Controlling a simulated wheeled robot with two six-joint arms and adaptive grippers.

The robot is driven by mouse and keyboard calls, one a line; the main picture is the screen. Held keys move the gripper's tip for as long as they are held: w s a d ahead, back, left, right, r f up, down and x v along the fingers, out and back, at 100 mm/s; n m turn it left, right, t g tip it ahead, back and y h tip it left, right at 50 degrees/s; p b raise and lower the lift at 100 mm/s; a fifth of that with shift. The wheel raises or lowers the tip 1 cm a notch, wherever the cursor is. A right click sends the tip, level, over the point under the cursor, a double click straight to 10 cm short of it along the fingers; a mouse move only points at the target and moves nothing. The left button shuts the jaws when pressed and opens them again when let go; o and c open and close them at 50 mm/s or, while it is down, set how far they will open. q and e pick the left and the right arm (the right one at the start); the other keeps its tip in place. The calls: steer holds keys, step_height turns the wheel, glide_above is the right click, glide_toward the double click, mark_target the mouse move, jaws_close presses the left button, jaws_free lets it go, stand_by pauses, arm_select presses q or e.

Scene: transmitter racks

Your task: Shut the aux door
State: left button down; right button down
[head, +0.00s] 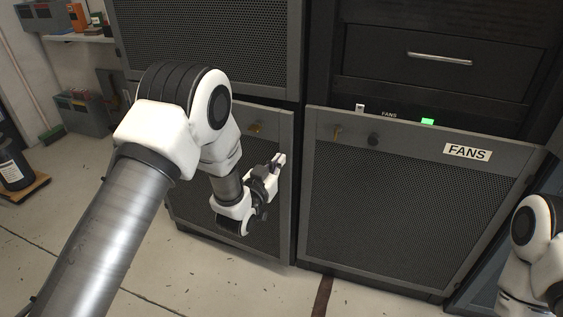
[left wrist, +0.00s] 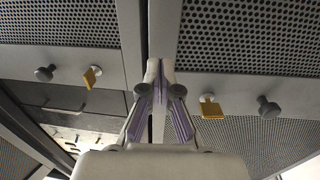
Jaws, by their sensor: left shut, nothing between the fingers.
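No label reading "aux" shows. The unlabelled lower-left mesh door (head: 273,232) has a grey frame and a brass latch (head: 256,127); my left arm hides part of it. In the left wrist view, which looks upside down, the fingertips (left wrist: 160,66) are by the seam between two mesh doors. This door (left wrist: 260,140) is on the right there, with its brass latch (left wrist: 210,107) and dark knob (left wrist: 268,107). My right gripper is out of view.
The neighbouring door with a FANS label (head: 467,152) stands to the right, under a black drawer (head: 415,62) with a silver handle. A green light (head: 427,121) glows above that door. Shelves and bins (head: 82,112) are at the far left. Pale floor is clear in front.

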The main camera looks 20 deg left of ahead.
arm_select(q)
steer(key=shift+w+d, duration=0.15)
steer(key=shift+w, duration=1)
